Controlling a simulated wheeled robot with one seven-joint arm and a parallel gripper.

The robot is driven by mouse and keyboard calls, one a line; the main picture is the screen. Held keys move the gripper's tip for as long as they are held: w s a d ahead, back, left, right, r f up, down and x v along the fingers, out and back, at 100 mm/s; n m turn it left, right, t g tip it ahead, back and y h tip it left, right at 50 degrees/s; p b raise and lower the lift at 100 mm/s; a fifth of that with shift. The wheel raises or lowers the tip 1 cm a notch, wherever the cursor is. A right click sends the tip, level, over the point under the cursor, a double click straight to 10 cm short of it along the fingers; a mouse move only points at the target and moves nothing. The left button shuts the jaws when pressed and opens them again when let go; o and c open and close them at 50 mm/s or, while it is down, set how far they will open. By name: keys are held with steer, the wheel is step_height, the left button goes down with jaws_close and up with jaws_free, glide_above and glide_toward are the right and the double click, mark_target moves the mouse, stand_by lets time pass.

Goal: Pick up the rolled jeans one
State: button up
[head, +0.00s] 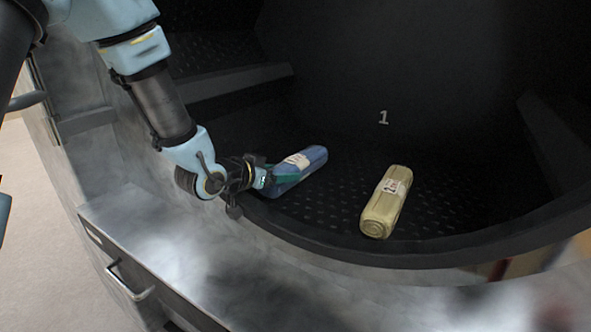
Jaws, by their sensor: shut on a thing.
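Two rolled garments lie in the dark drum of the washer, each with a pale paper label around it. One roll is blue (312,157) and lies left of centre, tilted up to the right in the picture. The other roll is yellowish-beige (378,214) and lies to its right. My gripper (276,176) reaches in from the left over the drum's front rim and is shut on the near left end of the blue roll. The fingers partly hide that end. I cannot tell whether the blue roll touches the drum floor.
The drum's raised front rim (340,250) curves between the rolls and the grey metal washer front (230,270). A handle (130,282) sticks out at the lower left. Dark ribs (225,80) stand at the drum's left and right. The perforated floor between the rolls is clear.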

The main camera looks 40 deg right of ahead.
jaws_close()
steer(key=shift+r, duration=0.15)
